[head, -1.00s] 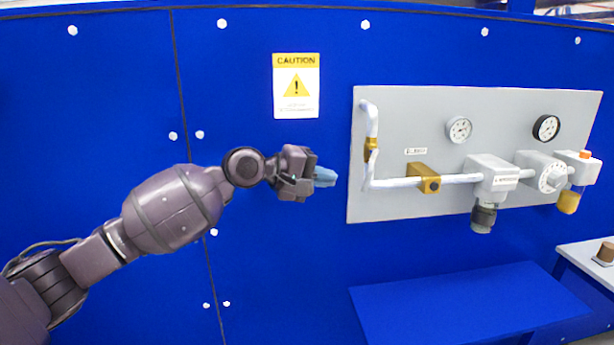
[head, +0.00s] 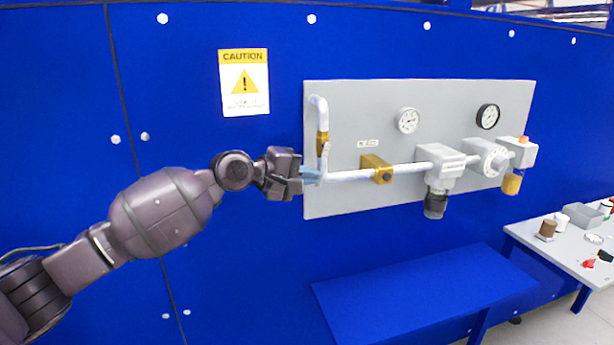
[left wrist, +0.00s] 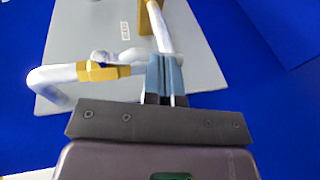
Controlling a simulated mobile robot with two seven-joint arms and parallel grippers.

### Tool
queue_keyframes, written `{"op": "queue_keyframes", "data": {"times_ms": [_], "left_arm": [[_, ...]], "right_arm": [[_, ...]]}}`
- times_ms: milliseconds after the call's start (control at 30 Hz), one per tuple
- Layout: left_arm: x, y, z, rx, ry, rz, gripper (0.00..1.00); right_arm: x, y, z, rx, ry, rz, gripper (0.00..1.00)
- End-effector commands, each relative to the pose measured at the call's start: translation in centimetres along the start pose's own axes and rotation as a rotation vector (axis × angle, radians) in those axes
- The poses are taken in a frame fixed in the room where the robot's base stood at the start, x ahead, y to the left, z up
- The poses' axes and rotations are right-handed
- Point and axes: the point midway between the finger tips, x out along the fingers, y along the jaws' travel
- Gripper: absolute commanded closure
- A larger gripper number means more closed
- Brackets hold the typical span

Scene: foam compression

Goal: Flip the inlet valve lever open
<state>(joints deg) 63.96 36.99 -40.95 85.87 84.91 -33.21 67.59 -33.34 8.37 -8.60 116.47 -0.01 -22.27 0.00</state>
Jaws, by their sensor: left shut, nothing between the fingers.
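The inlet valve is a brass fitting (head: 322,145) on the vertical white pipe at the panel's left end. It also shows in the left wrist view (left wrist: 97,72). Its pale lever (left wrist: 125,56) lies along the pipe, with its free end close to my fingers. My left gripper (head: 312,174) is shut and empty, with blue fingertips just below the valve, by the pipe's bend. In the left wrist view the fingertips (left wrist: 165,68) are beside the lever's end; I cannot tell whether they touch it. My right gripper is not in view.
The grey panel (head: 270,195) was hard to miss beside a caution sign (head: 244,82); it carries two gauges, a second brass block (head: 377,168) and a regulator (head: 440,172). A blue shelf (head: 425,295) juts out below. A table (head: 560,245) with small items stands right.

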Motion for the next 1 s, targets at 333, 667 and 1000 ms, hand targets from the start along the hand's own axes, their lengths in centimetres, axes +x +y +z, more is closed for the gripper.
{"op": "queue_keyframes", "data": {"times_ms": [333,667,1000], "left_arm": [[1.8,-1.6,0.3,-0.052,-0.006,0.192,1.0],[2.0,-0.9,0.4,-0.059,0.0,0.285,1.0],[1.9,-0.6,0.4,-0.057,0.0,0.285,1.0]], "right_arm": [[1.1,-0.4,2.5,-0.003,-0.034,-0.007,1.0],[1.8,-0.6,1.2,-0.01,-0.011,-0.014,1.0],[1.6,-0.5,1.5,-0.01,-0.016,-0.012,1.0]]}}
